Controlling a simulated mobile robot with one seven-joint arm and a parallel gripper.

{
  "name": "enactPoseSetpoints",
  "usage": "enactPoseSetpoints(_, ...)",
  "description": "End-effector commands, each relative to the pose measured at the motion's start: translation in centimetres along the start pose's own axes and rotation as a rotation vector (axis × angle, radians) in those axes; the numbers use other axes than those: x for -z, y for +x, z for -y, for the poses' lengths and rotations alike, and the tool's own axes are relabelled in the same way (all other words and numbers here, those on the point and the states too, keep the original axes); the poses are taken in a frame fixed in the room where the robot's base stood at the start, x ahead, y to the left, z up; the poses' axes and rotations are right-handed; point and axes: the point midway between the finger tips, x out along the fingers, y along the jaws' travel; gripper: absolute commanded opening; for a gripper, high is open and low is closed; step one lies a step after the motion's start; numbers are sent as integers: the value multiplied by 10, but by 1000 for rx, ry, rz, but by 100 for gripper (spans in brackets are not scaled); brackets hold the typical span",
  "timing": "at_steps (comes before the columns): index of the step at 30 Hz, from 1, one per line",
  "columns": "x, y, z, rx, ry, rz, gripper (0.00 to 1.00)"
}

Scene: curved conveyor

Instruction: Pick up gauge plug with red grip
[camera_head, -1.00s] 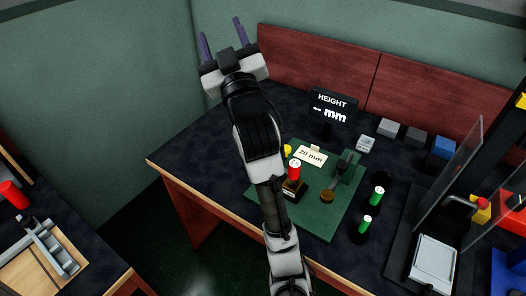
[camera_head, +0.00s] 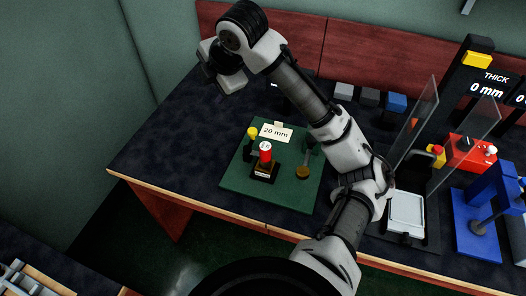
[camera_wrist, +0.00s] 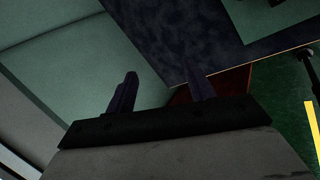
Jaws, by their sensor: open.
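The gauge plug with red grip (camera_head: 265,152) stands upright in a small dark block (camera_head: 263,174) on the green mat (camera_head: 235,185) on the dark table. Its red grip has a pale top with a mark on it. My gripper (camera_wrist: 162,88) is open and empty, its two dark fingers well apart in the wrist view. In the head view my gripper's body is above the table, behind and to the left of the plug; its fingers are hidden there. I do not make out the plug in the wrist view.
On the mat are a yellow-topped piece (camera_head: 252,132), a "20 mm" card (camera_head: 276,132) and a dark stand with a brass-coloured disc (camera_head: 302,172). Clear panels (camera_head: 418,112) and a silver plate (camera_head: 407,212) stand to the right. The table's left part is clear.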

Motion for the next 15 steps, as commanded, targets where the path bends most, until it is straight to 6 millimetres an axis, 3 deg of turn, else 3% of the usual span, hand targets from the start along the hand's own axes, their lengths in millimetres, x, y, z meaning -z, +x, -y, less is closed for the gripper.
enactPoseSetpoints(1,-18,-6,25,126,-63,25,54)
enactPoseSetpoints(3,-33,-13,58,286,-145,17,54)
enactPoseSetpoints(6,-49,-25,94,456,-218,-12,54)
enactPoseSetpoints(11,-59,-34,121,573,-265,-54,54)
enactPoseSetpoints(15,-60,-18,134,582,-269,-61,54)
